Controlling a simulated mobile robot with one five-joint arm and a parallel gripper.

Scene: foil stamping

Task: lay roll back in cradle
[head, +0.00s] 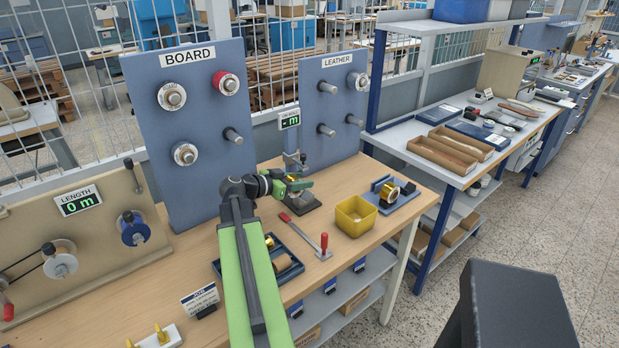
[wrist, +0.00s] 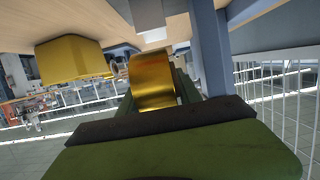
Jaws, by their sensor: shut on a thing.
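My gripper (head: 289,186) is over the far middle of the wooden table, in front of the blue boards, and is shut on a gold foil roll (wrist: 152,80). In the wrist view the roll shows shiny gold beyond the dark jaw edge. In the head view the gripper mostly hides it. A dark blue tray (head: 291,272) lies beside my arm, holding small gold and tan rolls, partly hidden by the arm. A blue stand (head: 407,201) to the right bears a gold and black roll. I cannot tell which of these is the cradle.
A yellow bin (head: 356,216) stands right of the gripper and also shows in the wrist view (wrist: 72,59). A red-handled tool (head: 322,245) lies in front. The BOARD panel (head: 190,125) and LEATHER panel (head: 330,110) stand behind, with spools and pegs.

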